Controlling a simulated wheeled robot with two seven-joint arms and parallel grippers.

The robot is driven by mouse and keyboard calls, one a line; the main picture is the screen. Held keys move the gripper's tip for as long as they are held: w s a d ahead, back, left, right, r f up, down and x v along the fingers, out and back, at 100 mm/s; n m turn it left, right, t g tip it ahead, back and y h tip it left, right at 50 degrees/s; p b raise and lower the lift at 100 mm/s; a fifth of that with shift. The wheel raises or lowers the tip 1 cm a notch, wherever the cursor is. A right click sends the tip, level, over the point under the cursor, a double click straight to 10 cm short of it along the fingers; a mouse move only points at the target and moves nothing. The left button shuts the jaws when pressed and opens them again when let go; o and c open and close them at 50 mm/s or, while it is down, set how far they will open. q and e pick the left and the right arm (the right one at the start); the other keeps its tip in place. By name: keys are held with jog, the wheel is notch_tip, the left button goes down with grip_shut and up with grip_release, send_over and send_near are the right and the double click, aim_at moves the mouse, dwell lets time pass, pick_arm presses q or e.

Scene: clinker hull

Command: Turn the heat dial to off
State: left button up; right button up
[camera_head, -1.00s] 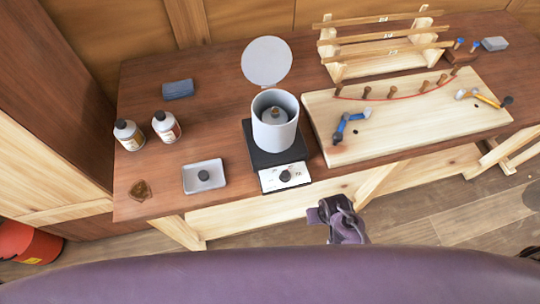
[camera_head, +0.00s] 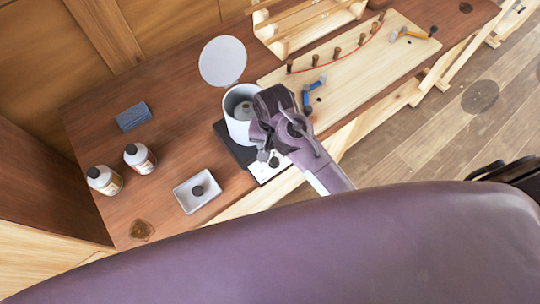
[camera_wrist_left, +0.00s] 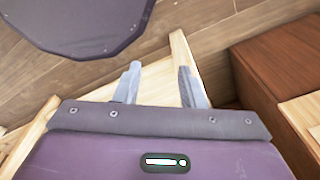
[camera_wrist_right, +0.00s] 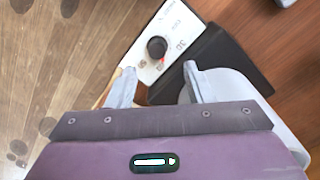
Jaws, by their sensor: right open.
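The heat dial (camera_wrist_right: 157,47) is a round black knob on a white panel (camera_wrist_right: 172,34) with printed marks. In the right wrist view a small red mark shows at its lower edge; I cannot read its setting surely. In the head view the dial (camera_head: 273,161) shows just beside my right gripper (camera_head: 264,153), which hides much of the panel (camera_head: 262,172). My right gripper's fingers (camera_wrist_right: 158,84) are apart and empty, and the dial appears beyond the gap between them. My left gripper (camera_wrist_left: 157,84) is open and empty, away from the dial, over the floor and wooden framing.
A white pot (camera_head: 237,128) stands on the heater's black base (camera_head: 230,148), with a round raised disc (camera_head: 222,61) behind. A pale board (camera_head: 345,65) with pegs and tools lies right.

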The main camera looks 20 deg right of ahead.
aim_at(274, 160)
jog(key=f, duration=0.2)
jog(key=f+p, duration=0.1)
jog(key=f, duration=0.3)
jog(key=shift+s+d, duration=0.15)
jog(key=shift+d, duration=0.1)
jog(key=shift+f, duration=0.35)
pick_arm(q)
jog(key=shift+s+d+r, duration=0.3)
jog(key=shift+d+r, duration=0.4)
jog(key=shift+r, duration=0.2)
pick_arm(e)
jog(key=shift+f, duration=0.2)
jog(key=shift+c, duration=0.5)
jog(key=c, duration=0.9)
pick_arm(q)
jog(key=shift+a, duration=0.15)
